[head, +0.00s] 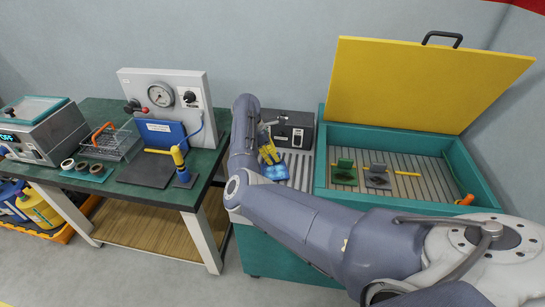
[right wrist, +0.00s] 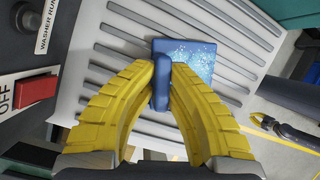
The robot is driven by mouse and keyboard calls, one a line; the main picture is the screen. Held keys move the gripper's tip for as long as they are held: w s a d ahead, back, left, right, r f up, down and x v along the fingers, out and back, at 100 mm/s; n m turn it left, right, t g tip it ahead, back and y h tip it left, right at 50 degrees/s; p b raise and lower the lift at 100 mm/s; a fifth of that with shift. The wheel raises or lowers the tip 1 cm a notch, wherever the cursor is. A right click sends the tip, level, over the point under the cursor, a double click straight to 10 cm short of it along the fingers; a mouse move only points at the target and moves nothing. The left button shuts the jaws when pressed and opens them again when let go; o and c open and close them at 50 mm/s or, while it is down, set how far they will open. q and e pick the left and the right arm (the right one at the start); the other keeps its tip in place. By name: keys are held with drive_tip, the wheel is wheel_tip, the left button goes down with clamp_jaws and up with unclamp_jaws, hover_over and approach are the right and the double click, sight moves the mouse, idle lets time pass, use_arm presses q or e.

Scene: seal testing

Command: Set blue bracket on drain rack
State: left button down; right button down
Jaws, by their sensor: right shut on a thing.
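The blue bracket (right wrist: 184,62) has a wet-looking flat plate and an upright blue tab. My right gripper (right wrist: 162,75) has its yellow fingers shut on the tab. In the head view, the right gripper (head: 268,153) reaches down over the blue bracket (head: 276,173), at the grey ribbed drain rack (head: 302,165) in front of the washer box. The ribbed rack (right wrist: 115,45) lies under the bracket in the right wrist view. The plate looks level and close to the ribs; I cannot tell whether it touches.
The washer box (head: 288,129) stands behind the rack. To the right, a teal tank (head: 400,135) with a raised yellow lid (head: 415,85) holds a green bracket (head: 344,172) and a grey bracket (head: 377,177). A green bench (head: 100,185) with test gear stands left.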

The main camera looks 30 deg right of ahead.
idle(0.3)
drive_tip(key=c, duration=1.5)
unclamp_jaws()
drive_tip(key=shift+f, duration=0.15)
drive_tip(key=shift+o, duration=0.2)
drive_tip(key=shift+r, duration=3.05)
